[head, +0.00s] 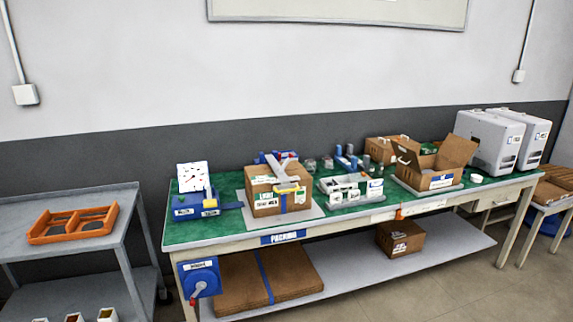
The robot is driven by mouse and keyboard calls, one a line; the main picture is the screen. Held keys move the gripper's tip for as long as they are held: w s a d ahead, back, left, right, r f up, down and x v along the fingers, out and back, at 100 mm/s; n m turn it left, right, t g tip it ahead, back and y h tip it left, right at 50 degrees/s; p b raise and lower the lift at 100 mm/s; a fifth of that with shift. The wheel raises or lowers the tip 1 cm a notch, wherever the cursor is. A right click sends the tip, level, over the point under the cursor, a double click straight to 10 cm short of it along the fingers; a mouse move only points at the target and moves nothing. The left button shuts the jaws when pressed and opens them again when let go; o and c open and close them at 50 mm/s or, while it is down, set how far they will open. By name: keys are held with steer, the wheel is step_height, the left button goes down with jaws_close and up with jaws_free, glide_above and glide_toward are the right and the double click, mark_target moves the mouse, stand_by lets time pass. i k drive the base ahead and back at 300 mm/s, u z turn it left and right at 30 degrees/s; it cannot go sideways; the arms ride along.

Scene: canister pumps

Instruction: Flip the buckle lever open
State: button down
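A closed cardboard box (262,206) stands on a pale board on the green-topped packing table (345,222). A blue strap (283,203) runs down its front. A pale buckle (287,188) sits at the box's upper front edge, on the strap. A light, slanted piece with a reddish end (285,163) rises behind it over the box top; it may be the buckle lever, but it is too small to tell. I cannot tell the lever's position. My gripper is not in view.
A blue unit with a white panel (193,178) stands left of the box, and a grey divided tray (345,190) right of it. An open carton (437,168) stands farther right. A blue crank unit (200,278) hangs at the table's front left. Floor shows at lower right.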

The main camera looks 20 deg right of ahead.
mark_target(281, 170)
steer(key=u, duration=0.85)
steer(key=k, duration=0.75)
steer(key=z, duration=0.45)
steer(key=i, duration=1.05)
steer(key=u, duration=0.1)
